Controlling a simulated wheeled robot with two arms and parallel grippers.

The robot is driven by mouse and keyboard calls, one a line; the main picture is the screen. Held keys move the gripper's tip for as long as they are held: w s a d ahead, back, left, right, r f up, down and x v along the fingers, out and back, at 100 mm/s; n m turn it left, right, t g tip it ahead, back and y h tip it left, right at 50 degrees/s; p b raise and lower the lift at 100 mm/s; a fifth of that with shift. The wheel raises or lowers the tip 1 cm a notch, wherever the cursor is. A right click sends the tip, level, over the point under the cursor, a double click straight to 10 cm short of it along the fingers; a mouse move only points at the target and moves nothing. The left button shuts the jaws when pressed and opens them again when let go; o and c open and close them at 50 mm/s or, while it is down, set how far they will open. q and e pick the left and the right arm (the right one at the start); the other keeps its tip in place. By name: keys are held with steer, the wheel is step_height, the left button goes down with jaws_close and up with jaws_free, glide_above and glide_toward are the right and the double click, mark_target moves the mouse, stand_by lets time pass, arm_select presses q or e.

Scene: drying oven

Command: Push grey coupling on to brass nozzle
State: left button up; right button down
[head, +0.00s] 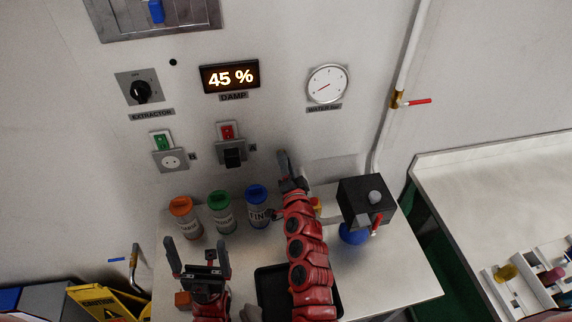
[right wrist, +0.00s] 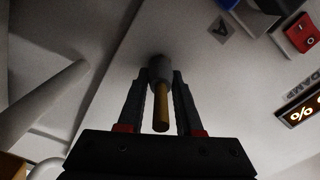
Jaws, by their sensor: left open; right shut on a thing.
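My right gripper (right wrist: 161,78) is shut on a grey cylindrical piece, which looks like the grey coupling (right wrist: 160,67), between its fingertips. A brass-coloured rod, perhaps the brass nozzle (right wrist: 162,112), runs from the coupling back toward the palm between the fingers. I cannot tell how deeply the two are joined. In the head view my right gripper (head: 290,168) is close to the wall above the bench's back edge, and its grip is too small to make out. My left gripper (head: 198,250) is open and empty over the left of the bench.
Orange-, green- and blue-lidded jars (head: 222,212) stand at the back of the bench. A black box (head: 363,200) with a red lever stands right of my right arm, with a blue round thing below. A dark tray (head: 268,284) lies under that arm. A pipe with a brass valve (head: 397,99) runs up the wall.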

steer(key=shift+w, duration=0.1)
stand_by(0.6)
steer(key=c, duration=0.5)
jaws_free()
steer(key=shift+s+d, duration=0.1)
steer(key=shift+s, duration=0.5)
steer(key=s+d, duration=0.3)
steer(key=s, duration=1.3)
